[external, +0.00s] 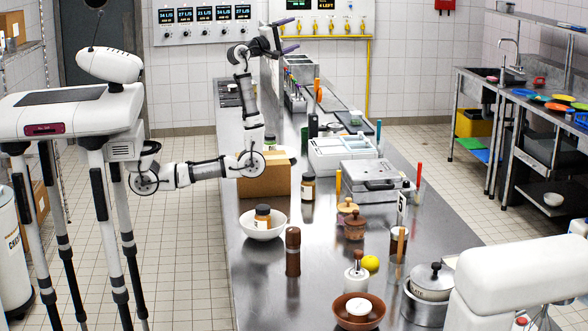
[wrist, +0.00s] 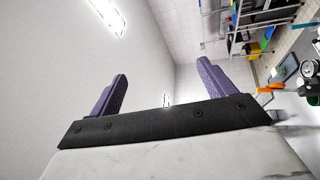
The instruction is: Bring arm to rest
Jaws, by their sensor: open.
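My gripper (external: 287,35) is raised high above the far end of the steel counter (external: 335,225), near the back wall in the external view. My arm bends up from over the counter's left side. The two purple fingers stand wide apart in the wrist view (wrist: 161,82), with nothing between them. The gripper is open and touches nothing that I can see.
A cardboard box (external: 265,179) stands below my arm. A white bowl (external: 262,230) holding a jar, a pepper mill (external: 293,251) and a silver press (external: 375,174) are on the counter. Wall panels with displays (external: 205,24) are behind. The right aisle floor is clear.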

